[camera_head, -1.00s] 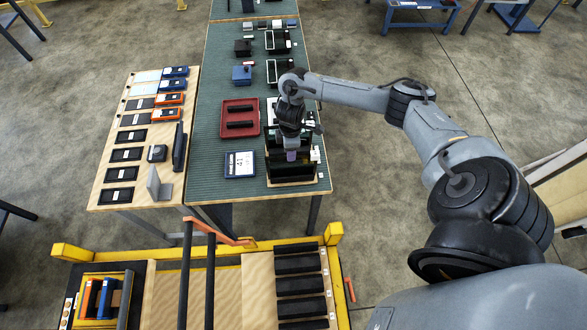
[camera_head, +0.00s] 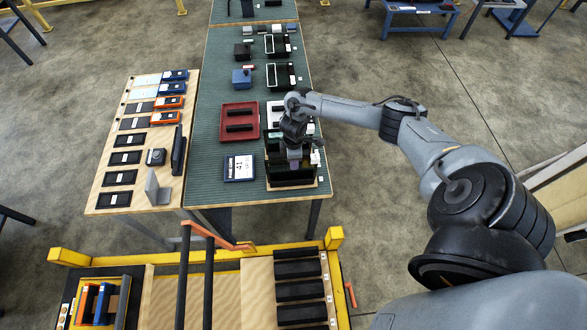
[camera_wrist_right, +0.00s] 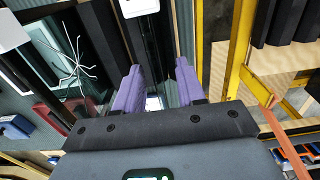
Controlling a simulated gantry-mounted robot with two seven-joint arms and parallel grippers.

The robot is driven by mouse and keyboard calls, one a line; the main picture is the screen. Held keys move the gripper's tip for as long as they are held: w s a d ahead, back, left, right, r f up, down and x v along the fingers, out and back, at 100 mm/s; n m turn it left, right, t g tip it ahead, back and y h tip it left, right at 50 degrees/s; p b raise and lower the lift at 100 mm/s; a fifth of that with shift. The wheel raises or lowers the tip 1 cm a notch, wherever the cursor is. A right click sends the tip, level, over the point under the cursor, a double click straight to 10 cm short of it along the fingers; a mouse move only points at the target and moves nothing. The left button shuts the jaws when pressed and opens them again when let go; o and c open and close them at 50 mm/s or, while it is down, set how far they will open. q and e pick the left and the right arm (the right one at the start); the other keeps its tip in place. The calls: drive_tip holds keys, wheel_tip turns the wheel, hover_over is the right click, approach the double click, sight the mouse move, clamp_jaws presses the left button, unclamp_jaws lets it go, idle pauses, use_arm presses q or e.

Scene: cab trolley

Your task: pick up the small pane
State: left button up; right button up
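My right gripper (camera_head: 294,163) is over the dark slotted rack (camera_head: 279,183) at the near right end of the green-topped table. In the right wrist view its two purple fingers (camera_wrist_right: 157,85) stand apart, with a dark gap and a narrow pale, glassy strip between them. I cannot tell whether that strip is the small pane or whether it touches the fingers. A dark pane with white crack lines (camera_wrist_right: 76,62) shows left of the fingers. The arm hides part of the rack. My left gripper is not in view.
A red tray (camera_head: 223,124) and a sign marked 41 (camera_head: 240,168) lie left of the rack. A wooden table (camera_head: 101,194) with several dark pads stands further left. A yellow-framed trolley (camera_head: 333,236) is in front.

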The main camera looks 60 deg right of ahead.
drive_tip(key=shift+f, duration=1)
clamp_jaws()
drive_tip(key=shift+w+r, duration=0.1)
